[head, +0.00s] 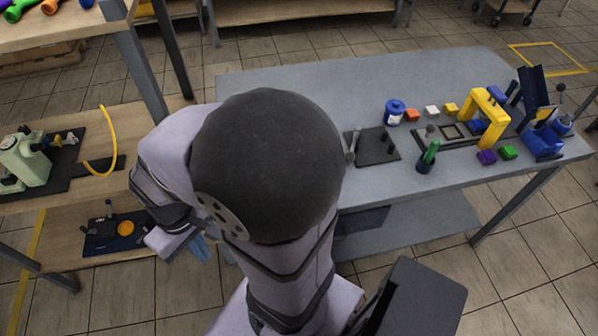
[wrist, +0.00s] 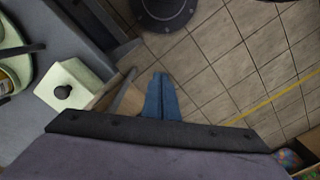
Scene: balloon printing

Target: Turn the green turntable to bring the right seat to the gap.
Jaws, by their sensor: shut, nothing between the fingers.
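No green turntable shows whole in either view. In the wrist view, a curved pale green part (wrist: 8,38) is cut off by the left edge; I cannot tell whether it is the turntable. A pale green block (wrist: 78,101) with a black knob stands beside it. The seats and the gap cannot be made out. My gripper (wrist: 161,98) has its blue fingers together and empty, over the tiled floor to the right of the block. In the head view, my gripper (head: 199,248) shows below my arm, partly hidden, touching nothing visible.
A pale green machine (head: 32,160) stands on the wooden bench at left, beside a yellow curved tube (head: 101,145). The grey table (head: 290,82) at right holds a yellow arch (head: 487,117), a blue jar (head: 395,111) and several coloured blocks. Tiled floor lies open between the benches.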

